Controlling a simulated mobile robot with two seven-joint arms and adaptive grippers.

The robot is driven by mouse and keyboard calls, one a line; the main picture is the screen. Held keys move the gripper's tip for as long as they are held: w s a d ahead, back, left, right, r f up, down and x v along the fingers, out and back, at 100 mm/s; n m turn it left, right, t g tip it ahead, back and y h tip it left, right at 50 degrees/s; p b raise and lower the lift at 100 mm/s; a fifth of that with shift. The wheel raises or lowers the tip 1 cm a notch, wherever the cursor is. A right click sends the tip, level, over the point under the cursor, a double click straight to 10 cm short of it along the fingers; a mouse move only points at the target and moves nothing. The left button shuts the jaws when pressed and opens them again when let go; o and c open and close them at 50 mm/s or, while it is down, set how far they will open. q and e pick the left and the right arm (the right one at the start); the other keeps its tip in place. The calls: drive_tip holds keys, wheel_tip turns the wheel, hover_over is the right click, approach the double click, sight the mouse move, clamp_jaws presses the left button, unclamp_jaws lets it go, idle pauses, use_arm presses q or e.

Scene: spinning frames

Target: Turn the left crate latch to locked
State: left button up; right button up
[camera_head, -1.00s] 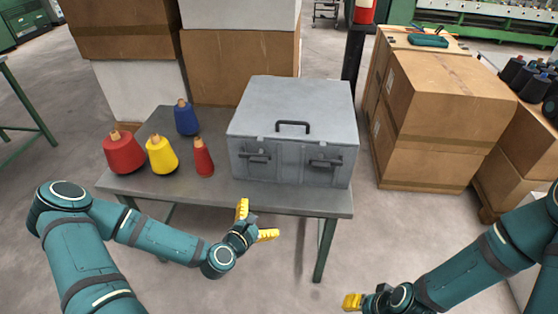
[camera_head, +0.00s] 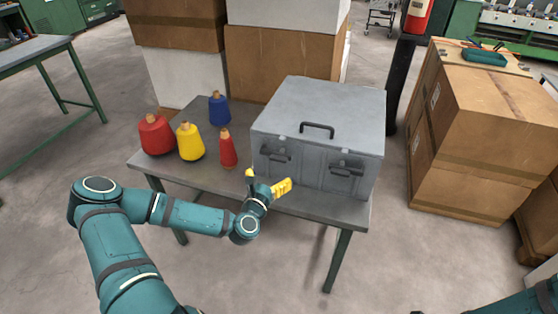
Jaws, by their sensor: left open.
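A grey crate (camera_head: 318,120) with a dark top handle (camera_head: 317,130) stands closed on the right part of a grey table. Its left latch (camera_head: 274,153) and right latch (camera_head: 346,168) are on the front face. Both latch levers look roughly level, though they are small here. My left gripper (camera_head: 268,180) is open and empty, just in front of the crate's lower left front, below the left latch, and does not appear to touch it. My right gripper is outside the frame; only part of my right arm shows at the bottom right.
Red (camera_head: 156,136), yellow (camera_head: 190,143), blue (camera_head: 219,108) and small red (camera_head: 228,148) yarn cones stand on the table (camera_head: 205,175) left of the crate. Cartons (camera_head: 278,63) stand behind, and more cartons (camera_head: 480,130) stand at the right. The floor in front is clear.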

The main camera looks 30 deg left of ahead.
sight(277, 160)
use_arm(q)
drive_tip(key=x, duration=0.8)
drive_tip(key=shift+w+b, duration=0.15)
drive_tip(key=shift+b, duration=0.25)
drive_tip(key=shift+r, duration=0.1)
drive_tip(key=c, duration=1.3)
